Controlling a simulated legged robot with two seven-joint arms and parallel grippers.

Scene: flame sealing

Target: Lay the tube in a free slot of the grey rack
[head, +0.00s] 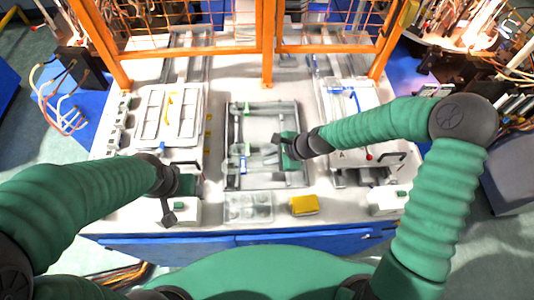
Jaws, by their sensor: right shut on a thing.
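The grey rack (258,124) appears to be the grey frame with rails and crossbars in the middle of the table in the head view. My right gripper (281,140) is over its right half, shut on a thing. I take this to be the tube, but it is too small and hidden to make out. I cannot tell single slots or which are free. My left gripper (171,211) points down over the table's front left, away from the rack. Its jaws are too small to judge.
A white panel (167,117) with a yellow strip lies left of the rack. A yellow block (304,205) and a clear tray (248,207) sit at the front edge. A fixture with a red knob (369,156) stands right. An orange fence (267,45) bounds the back.

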